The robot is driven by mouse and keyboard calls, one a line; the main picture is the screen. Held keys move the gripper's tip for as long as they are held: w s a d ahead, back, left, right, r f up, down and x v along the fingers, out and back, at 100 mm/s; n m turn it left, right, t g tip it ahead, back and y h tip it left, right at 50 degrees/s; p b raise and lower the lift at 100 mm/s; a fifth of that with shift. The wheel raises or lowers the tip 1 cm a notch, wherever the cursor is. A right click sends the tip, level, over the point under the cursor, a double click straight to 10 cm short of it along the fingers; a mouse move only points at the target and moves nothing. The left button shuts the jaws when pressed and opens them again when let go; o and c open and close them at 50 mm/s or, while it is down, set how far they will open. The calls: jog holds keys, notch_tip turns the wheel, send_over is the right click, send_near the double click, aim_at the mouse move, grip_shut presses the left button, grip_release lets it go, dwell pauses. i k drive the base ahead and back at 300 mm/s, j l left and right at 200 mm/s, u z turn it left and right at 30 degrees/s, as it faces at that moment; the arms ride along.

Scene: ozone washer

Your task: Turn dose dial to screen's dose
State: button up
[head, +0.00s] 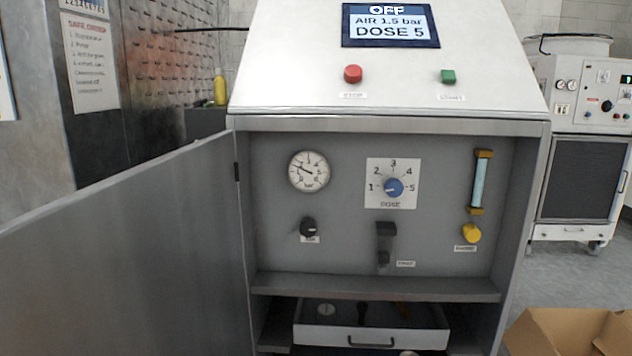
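The dose dial (394,188) is a blue knob on a white square plate (379,204) marked 1 to 5 and DOSE, on the recessed grey panel of the washer. A small white mark on the knob's left side seems to point toward 1. The number 5 is at the right of the knob. The screen (390,24) on the sloped top reads OFF, AIR 1.5 bar and DOSE 5. My gripper is not in view, and nothing touches the dial.
The cabinet door (130,250) stands open at the left. A pressure gauge (309,172), black knob (308,227), dark lever (385,240), yellow knob (471,233) and flow tube (481,180) surround the dial. Below are a shelf edge (375,287) and drawer (371,338). A cardboard box (570,335) stands lower right.

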aim_at(394, 187)
jog(key=k+j, duration=0.2)
jog(key=k, duration=0.35)
jog(key=k+j, duration=0.2)
jog(key=k, duration=0.35)
jog(key=i+z, duration=0.05)
